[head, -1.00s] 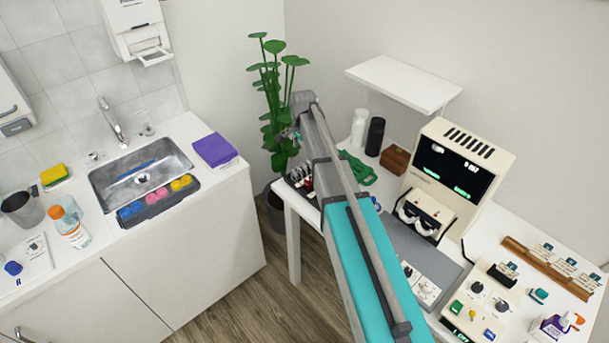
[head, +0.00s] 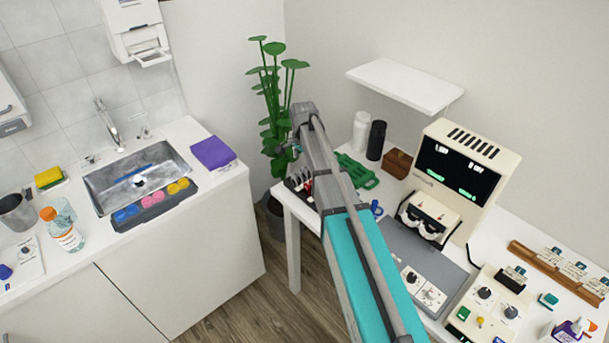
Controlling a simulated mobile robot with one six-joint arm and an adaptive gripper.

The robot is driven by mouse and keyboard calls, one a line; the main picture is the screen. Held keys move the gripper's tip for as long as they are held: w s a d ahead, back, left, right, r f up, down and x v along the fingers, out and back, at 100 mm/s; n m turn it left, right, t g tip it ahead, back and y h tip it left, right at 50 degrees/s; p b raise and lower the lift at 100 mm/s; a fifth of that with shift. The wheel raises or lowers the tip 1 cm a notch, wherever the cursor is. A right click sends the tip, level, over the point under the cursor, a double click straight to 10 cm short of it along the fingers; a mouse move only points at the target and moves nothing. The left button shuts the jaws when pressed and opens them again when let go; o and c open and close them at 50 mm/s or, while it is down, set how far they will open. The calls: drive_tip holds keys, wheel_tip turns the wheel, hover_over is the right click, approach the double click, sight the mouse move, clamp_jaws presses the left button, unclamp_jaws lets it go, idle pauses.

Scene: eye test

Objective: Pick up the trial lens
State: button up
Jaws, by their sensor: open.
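I cannot make out the trial lens for certain. A small blue ring-like piece (head: 376,208) lies on the white table just right of my arm, and it may be a lens. A dark rack (head: 299,184) with pale and red pieces stands at the table's left end, partly hidden by my arm. My gripper (head: 291,148) is small and partly hidden at the far end of my arm. It appears above and behind the rack, in front of the plant, with nothing visible in it.
A green tool-like piece (head: 358,171), a white bottle (head: 361,130), a black bottle (head: 376,140) and a brown box (head: 397,163) stand at the back. A sink counter (head: 215,195) is at left.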

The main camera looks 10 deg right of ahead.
sight(304, 168)
drive_tip(key=shift+f, duration=0.2)
drive_tip(key=shift+d+f+b, duration=0.2)
drive_tip(key=shift+f+b, duration=2.25)
drive_tip(key=shift+b, duration=0.1)
drive_tip(key=c, duration=0.8)
